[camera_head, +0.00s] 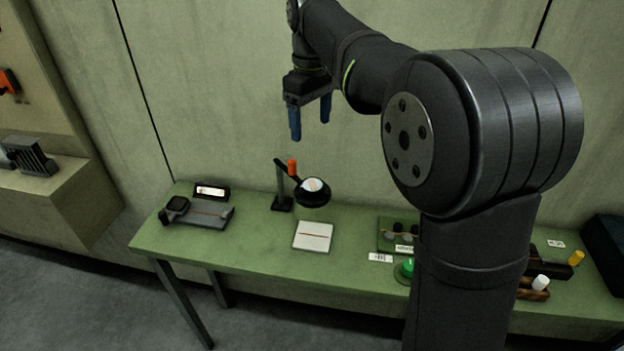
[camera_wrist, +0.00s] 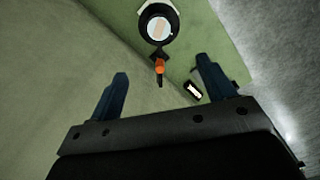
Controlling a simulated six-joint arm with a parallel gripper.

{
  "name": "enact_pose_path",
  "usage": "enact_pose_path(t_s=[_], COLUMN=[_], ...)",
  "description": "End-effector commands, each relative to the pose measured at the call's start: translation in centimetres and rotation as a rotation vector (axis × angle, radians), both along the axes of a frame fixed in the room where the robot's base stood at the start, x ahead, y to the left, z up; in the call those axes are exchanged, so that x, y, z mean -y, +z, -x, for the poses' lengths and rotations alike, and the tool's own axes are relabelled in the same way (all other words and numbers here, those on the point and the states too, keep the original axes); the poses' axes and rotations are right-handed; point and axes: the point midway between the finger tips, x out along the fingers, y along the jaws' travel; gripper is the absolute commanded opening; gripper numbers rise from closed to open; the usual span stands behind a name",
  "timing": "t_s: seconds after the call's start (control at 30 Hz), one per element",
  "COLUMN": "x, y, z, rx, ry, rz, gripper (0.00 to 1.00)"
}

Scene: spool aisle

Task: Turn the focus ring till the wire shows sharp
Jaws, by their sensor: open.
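A magnifier stands on the green bench, with a black ring (camera_head: 314,201) around a pale round lens (camera_head: 312,184) on a dark post (camera_head: 282,187). An orange piece (camera_head: 292,167) sits by its arm. In the wrist view the lens (camera_wrist: 158,27) shows a broad, soft tan band on white. A white plate (camera_head: 313,243) with a thin reddish line, seemingly the wire, lies below and in front of the lens. My gripper (camera_head: 311,124) is open and empty, high above the magnifier and apart from it. Its blue fingers also show in the wrist view (camera_wrist: 162,71).
A grey device (camera_head: 205,217) and a small lit display (camera_head: 211,191) stand at the bench's left. To the right are a green button (camera_head: 407,266), a label card (camera_head: 380,257) and a tray (camera_head: 388,247) with jars. My arm hides part of the bench. The wall is close behind.

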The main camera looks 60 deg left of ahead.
Motion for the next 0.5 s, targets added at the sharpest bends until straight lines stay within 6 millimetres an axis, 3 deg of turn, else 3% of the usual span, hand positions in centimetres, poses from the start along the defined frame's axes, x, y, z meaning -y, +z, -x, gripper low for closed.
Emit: enact_pose_path(t_s=[0.5], x=[0.2], y=[-10.9], z=[-0.1], rx=[0.001], ry=[-0.005], rz=[0.003], gripper=[0.75])
